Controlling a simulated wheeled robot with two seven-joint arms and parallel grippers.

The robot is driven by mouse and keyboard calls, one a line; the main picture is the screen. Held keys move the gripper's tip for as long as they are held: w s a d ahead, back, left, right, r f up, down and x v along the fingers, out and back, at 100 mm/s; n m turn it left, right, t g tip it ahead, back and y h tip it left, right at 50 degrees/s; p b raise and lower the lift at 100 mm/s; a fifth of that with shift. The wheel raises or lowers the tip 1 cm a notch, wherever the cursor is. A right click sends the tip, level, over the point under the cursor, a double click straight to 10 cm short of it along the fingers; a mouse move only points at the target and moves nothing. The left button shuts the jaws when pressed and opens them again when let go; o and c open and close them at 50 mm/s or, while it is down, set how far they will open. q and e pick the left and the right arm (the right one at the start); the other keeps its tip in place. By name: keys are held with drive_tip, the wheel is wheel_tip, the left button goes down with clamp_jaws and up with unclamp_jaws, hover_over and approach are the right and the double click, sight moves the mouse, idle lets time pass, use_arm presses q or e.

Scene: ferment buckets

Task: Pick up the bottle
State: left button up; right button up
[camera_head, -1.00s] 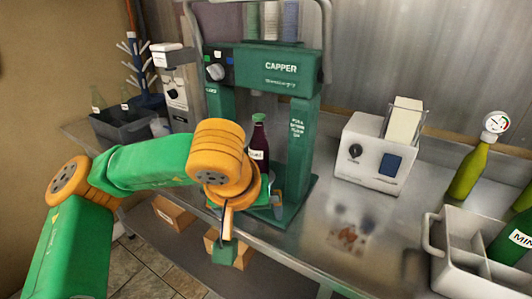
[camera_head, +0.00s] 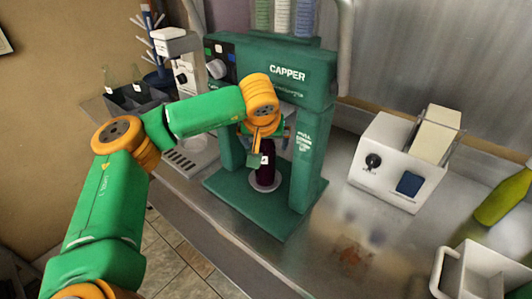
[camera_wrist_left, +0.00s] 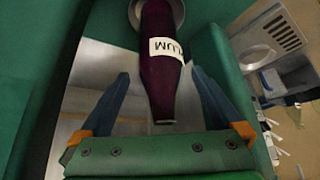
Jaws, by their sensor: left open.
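A dark purple bottle (camera_head: 266,175) with a white label stands upright on the pale round plate of the green capper (camera_head: 290,75), between its posts. The left wrist view shows the bottle (camera_wrist_left: 160,80) with "PLUM" on its label. My left gripper (camera_head: 258,155) is at the bottle's upper part and hides some of it in the head view. In the left wrist view its two fingers (camera_wrist_left: 160,88) are spread, one on each side of the bottle, with gaps showing. The gripper is open and holds nothing. My right gripper is not in view.
A white device (camera_head: 395,165) stands right of the capper. A yellow-green bottle (camera_head: 503,198) and a white carrier (camera_head: 483,272) are at the right edge. A dark crate (camera_head: 135,98) sits at the back left.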

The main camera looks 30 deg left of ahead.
use_arm(q)
drive_tip(key=shift+w+a+f, duration=0.2)
drive_tip(key=shift+w+f, duration=0.05)
drive_tip(key=shift+f, duration=0.35)
drive_tip(key=shift+w+a+f, duration=0.1)
drive_tip(key=shift+f, duration=0.4)
clamp_jaws()
drive_tip(key=shift+w, duration=0.1)
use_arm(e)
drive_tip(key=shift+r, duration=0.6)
